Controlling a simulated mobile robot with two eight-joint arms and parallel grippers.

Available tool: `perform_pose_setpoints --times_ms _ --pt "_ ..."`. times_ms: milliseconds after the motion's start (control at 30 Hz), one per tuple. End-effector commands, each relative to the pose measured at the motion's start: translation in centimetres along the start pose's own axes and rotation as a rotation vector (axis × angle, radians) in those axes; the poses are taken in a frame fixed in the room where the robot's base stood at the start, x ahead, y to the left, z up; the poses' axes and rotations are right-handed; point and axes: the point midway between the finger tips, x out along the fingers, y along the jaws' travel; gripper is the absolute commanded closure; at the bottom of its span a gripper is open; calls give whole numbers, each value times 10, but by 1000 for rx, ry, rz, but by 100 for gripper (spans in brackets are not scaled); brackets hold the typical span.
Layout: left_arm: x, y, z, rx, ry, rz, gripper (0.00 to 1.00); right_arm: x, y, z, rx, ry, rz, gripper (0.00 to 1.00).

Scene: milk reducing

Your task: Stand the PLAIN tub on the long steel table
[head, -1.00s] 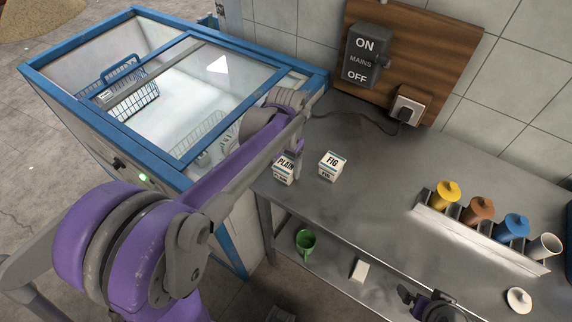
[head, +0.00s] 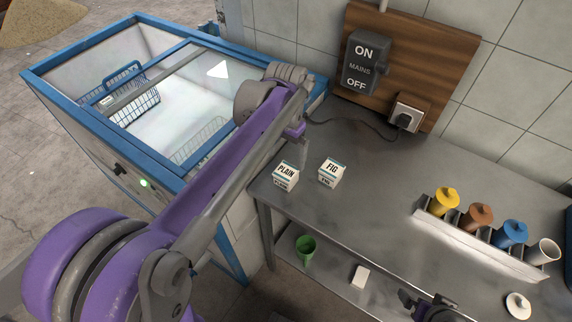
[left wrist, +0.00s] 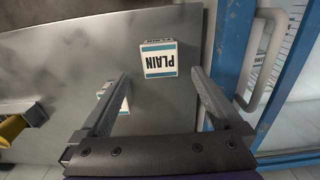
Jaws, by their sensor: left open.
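The PLAIN tub (head: 285,176), a small white carton with a teal band and black lettering, stands upright on the long steel table (head: 370,215) near its left end. It also shows in the left wrist view (left wrist: 158,60), beyond and between the fingertips. My left gripper (head: 303,153) is open and empty, raised just behind and right of the tub, apart from it. Its spread fingers show in the left wrist view (left wrist: 160,85). My right gripper (head: 408,298) is at the bottom edge of the head view, and its jaws are too small to judge.
The similar FIG tub (head: 331,173) stands right of the PLAIN tub. A blue-framed freezer (head: 95,135) with wire baskets adjoins the table's left end. A rack of coloured canisters (head: 480,240) stands right. A green cup (head: 305,250) is on the lower shelf. Mid-table is clear.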

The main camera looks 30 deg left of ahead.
Motion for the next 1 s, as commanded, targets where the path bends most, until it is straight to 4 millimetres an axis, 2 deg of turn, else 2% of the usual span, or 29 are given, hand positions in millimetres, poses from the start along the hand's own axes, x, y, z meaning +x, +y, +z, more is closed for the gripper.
perform_pose_setpoints --times_ms 33,200,333,433,567,800,900,1000 --pt "-11 0 0 0 0 0 0 -1 0 -1 0 1 0 0" --pt "-34 0 0 0 0 0 0 -3 0 -3 0 2 0 0" --pt "-40 2 3 -1 7 -2 0 -3 0 -3 0 2 0 0" --pt "-37 11 16 -4 42 -9 0 -3 0 -3 0 2 0 0" --pt "-18 32 49 -19 138 -24 0 -3 0 -3 0 2 0 0" --pt "36 66 118 -53 346 -31 0 -3 0 -3 0 2 0 0" --pt "55 74 137 -64 408 -26 0 -3 0 -3 0 2 0 0" --pt "67 78 148 -72 447 -21 0 -3 0 -3 0 2 0 0"
